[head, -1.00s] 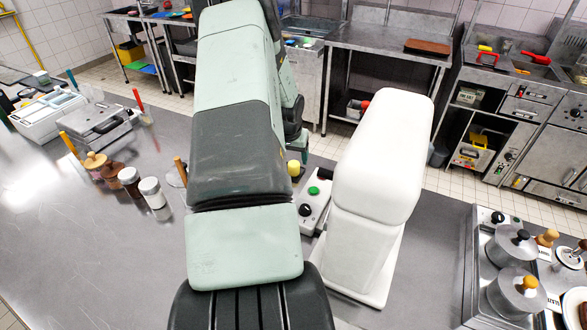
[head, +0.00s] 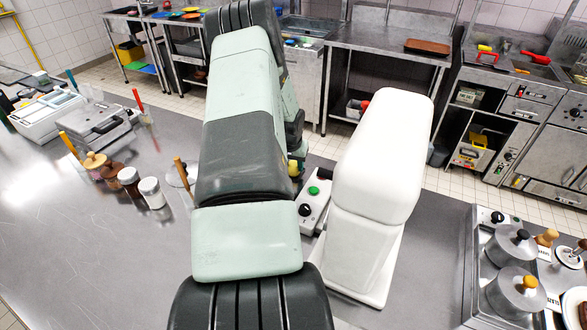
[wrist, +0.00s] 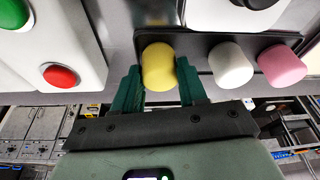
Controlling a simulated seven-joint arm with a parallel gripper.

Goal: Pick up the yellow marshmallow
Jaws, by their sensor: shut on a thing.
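The yellow marshmallow (wrist: 158,67) is a short, rounded cylinder, seen in the wrist view between the two green fingers of my gripper (wrist: 160,78). The fingers are shut on its sides. It stands at the edge of a black tray or strip (wrist: 200,50), in a row with a white marshmallow (wrist: 230,66) and a pink marshmallow (wrist: 281,65). I cannot tell whether it touches the surface under it. In the head view only a small part of the yellow marshmallow (head: 293,168) shows, beside my arm, which hides the rest of the row.
Jars (head: 152,192) and wooden-topped pieces stand to the left. Pots (head: 515,293) are at far right. The front-left counter is clear.

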